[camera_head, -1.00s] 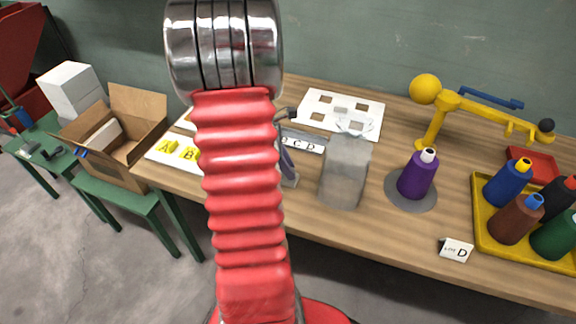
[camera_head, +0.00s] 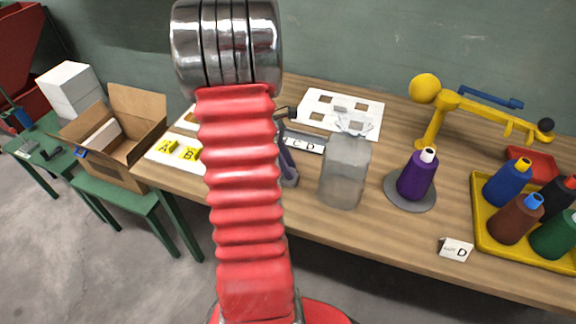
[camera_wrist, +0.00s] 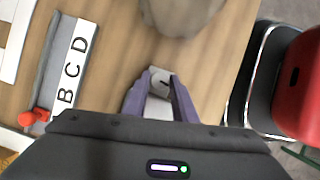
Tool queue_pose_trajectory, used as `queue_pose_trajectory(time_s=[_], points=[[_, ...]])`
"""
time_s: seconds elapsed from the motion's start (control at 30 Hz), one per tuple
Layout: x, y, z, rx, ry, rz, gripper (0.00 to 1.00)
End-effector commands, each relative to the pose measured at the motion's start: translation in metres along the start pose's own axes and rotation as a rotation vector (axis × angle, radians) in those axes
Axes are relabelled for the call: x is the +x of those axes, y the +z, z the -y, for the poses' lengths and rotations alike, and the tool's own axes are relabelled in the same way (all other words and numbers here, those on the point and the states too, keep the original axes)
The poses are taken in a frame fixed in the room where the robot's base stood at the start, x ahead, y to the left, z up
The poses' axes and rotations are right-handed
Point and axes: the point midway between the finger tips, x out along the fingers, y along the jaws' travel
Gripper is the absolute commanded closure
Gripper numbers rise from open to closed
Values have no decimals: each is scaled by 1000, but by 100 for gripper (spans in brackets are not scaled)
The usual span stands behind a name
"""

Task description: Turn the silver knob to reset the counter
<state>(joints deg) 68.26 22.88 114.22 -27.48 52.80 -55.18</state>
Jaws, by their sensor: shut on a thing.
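My gripper (camera_wrist: 160,90) has purple fingers and points down at the wooden table. The fingers are closed around a small silver-grey piece (camera_wrist: 161,81) with a black mark, which looks like the silver knob. In the head view one purple finger (camera_head: 288,165) shows just right of my red arm, and the piece between the fingers is hidden there. A counter with readable digits cannot be made out in either view.
A grey, hazy canister (camera_head: 345,178) stands close right of my gripper. A strip lettered B C D (camera_wrist: 75,62) with a red knob (camera_wrist: 27,119) lies to the left. A purple spool (camera_head: 417,176) and a yellow tray (camera_head: 484,238) of spools stand farther right.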

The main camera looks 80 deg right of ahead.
Motion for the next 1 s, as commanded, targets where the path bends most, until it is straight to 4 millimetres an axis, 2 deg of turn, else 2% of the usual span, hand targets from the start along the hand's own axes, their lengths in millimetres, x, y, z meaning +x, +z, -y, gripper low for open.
queue_pose_trajectory(time_s=[0.7, 1.0], points=[[0, 2, -6, 603, -249, 0, 98], [0, 3, -8, 782, -322, -1, 98]])
